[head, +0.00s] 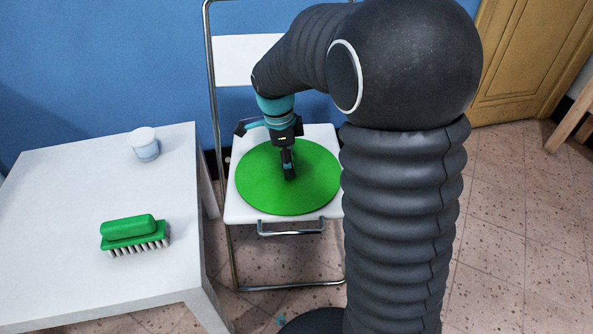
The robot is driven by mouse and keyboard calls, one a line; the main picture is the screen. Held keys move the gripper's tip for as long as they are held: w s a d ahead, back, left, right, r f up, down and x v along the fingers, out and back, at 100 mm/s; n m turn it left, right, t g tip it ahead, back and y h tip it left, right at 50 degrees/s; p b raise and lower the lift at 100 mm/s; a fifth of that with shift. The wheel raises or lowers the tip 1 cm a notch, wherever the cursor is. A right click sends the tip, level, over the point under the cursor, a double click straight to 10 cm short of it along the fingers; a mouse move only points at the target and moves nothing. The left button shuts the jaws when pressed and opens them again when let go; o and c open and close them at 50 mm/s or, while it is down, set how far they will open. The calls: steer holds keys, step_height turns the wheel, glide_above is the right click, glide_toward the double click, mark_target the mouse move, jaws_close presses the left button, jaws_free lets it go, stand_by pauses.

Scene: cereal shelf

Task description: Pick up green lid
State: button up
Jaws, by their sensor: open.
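The green lid (264,191) is a flat, round, bright green disc. It lies on the white seat of a folding chair (234,213) in the head view. My gripper (289,174) points down over the middle of the lid, a little toward its upper part. The gripper is open. Its fingertips look very close to the lid's surface; I cannot tell whether they touch it. The fingers hide a small part of the lid, and my arm stands at the lid's right edge and hides the right side of the chair.
A white table (60,215) stands left of the chair. A green brush (133,233) and a small white cup (144,144) are on it. A blue wall (90,65) rises behind, and a wooden door (530,60) is at the upper right.

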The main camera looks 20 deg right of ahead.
jaws_close()
steer(key=shift+r, duration=0.1)
